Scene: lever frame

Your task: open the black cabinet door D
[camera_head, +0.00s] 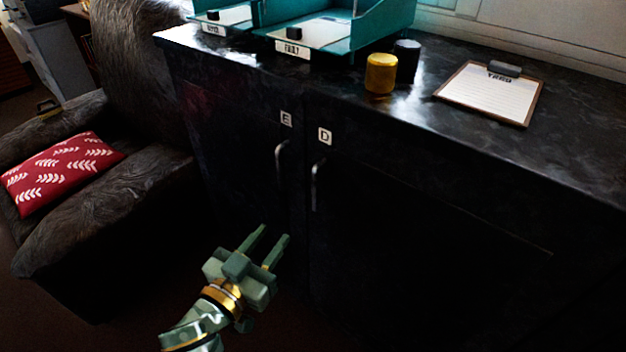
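The black cabinet door D (420,240) is on the right of the cabinet front, with a white "D" label (325,136) at its upper left. Its vertical metal handle (315,186) is just below the label. The door looks closed. Door E (240,150) is to its left, with its own label (286,118) and handle (281,163). My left gripper (272,246) is open and empty, its two fingers pointing up and right. It shows below both handles, apart from them. My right gripper is not in view.
On the black countertop (420,130) stand teal trays (340,30), a yellow jar (380,73), a dark jar (407,60) and a clipboard (490,93). A dark armchair (110,210) with a red cushion (60,172) stands left of the cabinet.

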